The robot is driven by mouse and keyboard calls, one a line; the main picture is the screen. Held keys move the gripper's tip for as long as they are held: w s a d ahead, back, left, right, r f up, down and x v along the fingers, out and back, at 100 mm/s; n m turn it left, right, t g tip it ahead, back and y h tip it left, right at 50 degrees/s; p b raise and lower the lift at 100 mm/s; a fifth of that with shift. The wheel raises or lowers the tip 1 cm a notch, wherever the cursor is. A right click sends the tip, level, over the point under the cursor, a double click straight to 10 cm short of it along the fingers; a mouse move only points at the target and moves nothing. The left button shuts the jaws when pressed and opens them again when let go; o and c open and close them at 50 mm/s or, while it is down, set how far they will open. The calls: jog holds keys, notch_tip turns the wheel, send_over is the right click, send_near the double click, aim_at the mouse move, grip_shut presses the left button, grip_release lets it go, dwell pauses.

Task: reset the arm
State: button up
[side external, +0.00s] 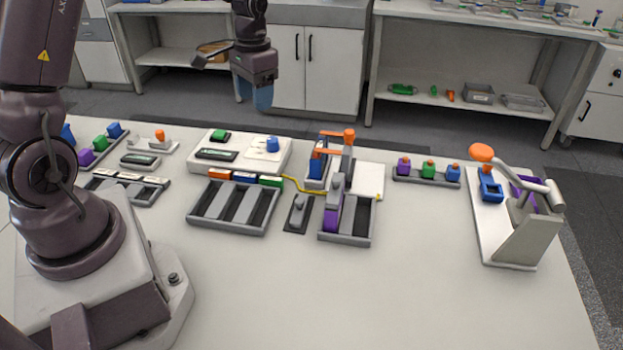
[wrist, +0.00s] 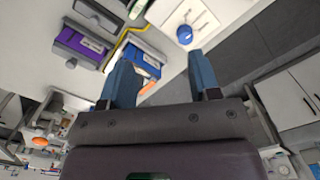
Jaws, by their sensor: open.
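My gripper (side external: 263,97) is raised well above the far side of the table in the side external view, pointing down. In the wrist view its two blue fingers (wrist: 165,85) stand wide apart with nothing held between them. The battery cycler station (side external: 243,152) is a white base with a blue knob (side external: 272,145) and a green button (side external: 220,135), below and in front of my gripper. A blue block (side external: 316,164) sits in a grey fixture with an orange-topped lever (side external: 349,135). A purple block (side external: 333,218) sits in a grey tray (side external: 360,241) nearer the front.
A divided grey tray (side external: 232,230) stands mid-table. A strip (side external: 425,180) of purple, green and blue knobs lies to the right. A lever press (side external: 525,240) with an orange ball stands at the right end. The front right tabletop is clear. Shelves (side external: 480,110) stand behind.

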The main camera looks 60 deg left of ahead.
jog(key=s+d+r+m+t, duration=0.1)
jog(key=s+d+r+t, duration=0.5)
jog(key=s+d+r, duration=0.9)
jog(key=shift+s+d, duration=0.65)
jog(key=shift+d, duration=0.15)
